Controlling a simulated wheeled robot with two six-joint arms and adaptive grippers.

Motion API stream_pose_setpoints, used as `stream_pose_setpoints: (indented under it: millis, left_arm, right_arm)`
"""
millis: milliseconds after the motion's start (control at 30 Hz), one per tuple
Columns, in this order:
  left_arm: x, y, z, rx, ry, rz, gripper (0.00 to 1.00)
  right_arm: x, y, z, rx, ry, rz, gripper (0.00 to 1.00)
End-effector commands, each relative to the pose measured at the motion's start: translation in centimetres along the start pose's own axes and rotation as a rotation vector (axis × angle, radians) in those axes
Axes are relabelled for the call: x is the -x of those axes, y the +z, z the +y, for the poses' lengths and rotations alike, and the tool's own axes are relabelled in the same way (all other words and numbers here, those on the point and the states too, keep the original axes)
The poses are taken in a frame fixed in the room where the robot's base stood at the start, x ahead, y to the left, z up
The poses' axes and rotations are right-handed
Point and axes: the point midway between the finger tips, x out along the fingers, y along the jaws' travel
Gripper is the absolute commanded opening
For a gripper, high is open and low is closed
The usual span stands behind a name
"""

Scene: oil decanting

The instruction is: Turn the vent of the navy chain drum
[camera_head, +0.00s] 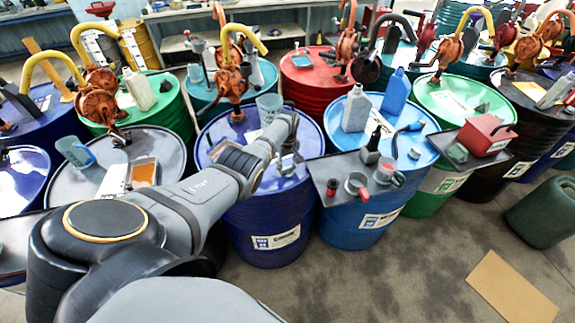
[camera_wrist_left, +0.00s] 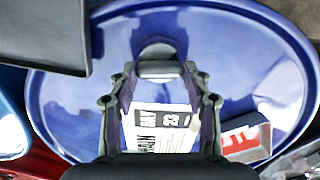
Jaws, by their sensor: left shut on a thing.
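The navy drum (camera_head: 262,222) stands upright in the middle of the head view, with a white label on its side. Its shiny blue lid fills much of the left wrist view (camera_wrist_left: 265,80). My left arm reaches over this lid from the left, and my left gripper (camera_head: 287,166) is low over the lid's right part. In the left wrist view my left gripper (camera_wrist_left: 160,72) is shut on a small grey piece at the lid, which I take for the vent (camera_wrist_left: 158,48). The fingertips partly hide it. My right gripper is not in view.
A dark tray (camera_head: 332,190) with small cans and a funnel lies right of the drum, by a light-blue drum (camera_head: 352,232). A clear jug (camera_head: 268,107) and an orange pump (camera_head: 230,80) stand behind my gripper. Cardboard (camera_head: 512,287) lies on open floor.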

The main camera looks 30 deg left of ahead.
Motion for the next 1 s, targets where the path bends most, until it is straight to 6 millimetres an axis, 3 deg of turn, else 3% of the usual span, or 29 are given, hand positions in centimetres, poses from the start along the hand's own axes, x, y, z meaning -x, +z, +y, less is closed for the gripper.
stream_pose_setpoints:
  millis: [300, 800, 833, 1000]
  left_arm:
    - [0.11, -0.06, 0.05, 0.097, 0.002, 0.002, 0.17]
    - [0.09, -0.07, 0.03, 0.114, 0.002, 0.002, 0.17]
    - [0.09, -0.07, 0.03, 0.114, 0.002, 0.002, 0.51]
    - [0.07, -0.05, 0.01, 0.113, 0.002, 0.001, 0.72]
  right_arm:
    - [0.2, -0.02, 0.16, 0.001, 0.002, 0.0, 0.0]
    - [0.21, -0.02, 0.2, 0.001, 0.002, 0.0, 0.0]
    - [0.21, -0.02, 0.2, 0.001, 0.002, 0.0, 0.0]
    - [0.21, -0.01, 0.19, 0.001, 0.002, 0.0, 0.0]
